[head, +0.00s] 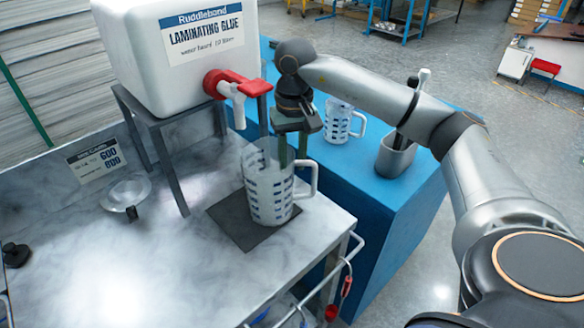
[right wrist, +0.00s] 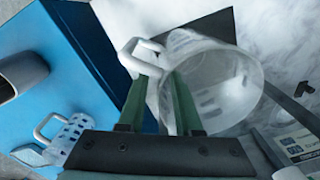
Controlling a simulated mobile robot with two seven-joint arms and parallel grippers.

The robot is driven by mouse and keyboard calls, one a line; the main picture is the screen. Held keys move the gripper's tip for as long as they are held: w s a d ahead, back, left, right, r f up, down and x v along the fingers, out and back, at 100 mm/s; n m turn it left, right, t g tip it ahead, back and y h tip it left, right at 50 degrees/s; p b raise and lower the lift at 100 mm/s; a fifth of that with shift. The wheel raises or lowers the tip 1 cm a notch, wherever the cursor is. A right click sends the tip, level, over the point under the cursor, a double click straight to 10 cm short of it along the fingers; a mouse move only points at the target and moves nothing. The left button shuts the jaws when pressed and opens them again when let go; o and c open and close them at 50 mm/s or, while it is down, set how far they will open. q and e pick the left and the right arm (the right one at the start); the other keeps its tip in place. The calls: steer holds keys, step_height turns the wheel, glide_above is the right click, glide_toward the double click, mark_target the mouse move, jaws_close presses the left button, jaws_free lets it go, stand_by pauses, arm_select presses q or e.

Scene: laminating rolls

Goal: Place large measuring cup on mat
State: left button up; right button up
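The large measuring cup (head: 268,190), clear with blue-grey markings and a white handle, stands upright on the dark square mat (head: 228,222), towards its right side. Any small gap under its base cannot be told. The cup (right wrist: 225,85) and part of the mat (right wrist: 205,27) also show in the right wrist view. My right gripper (head: 293,152) is at the cup's rim on the handle side. Its green fingers (right wrist: 158,85) are apart, one over the rim and one outside near the handle, with space between them. My left gripper is not in view.
A white glue tank (head: 185,55) with a red tap (head: 228,85) stands on a metal stand behind the cup. A smaller measuring cup (head: 340,122) and a grey metal container (head: 395,158) stand on the blue block (head: 375,205).

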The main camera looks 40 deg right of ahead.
step_height(320, 180, up, 10)
steer(key=p, duration=0.1)
steer(key=shift+f, duration=0.25)
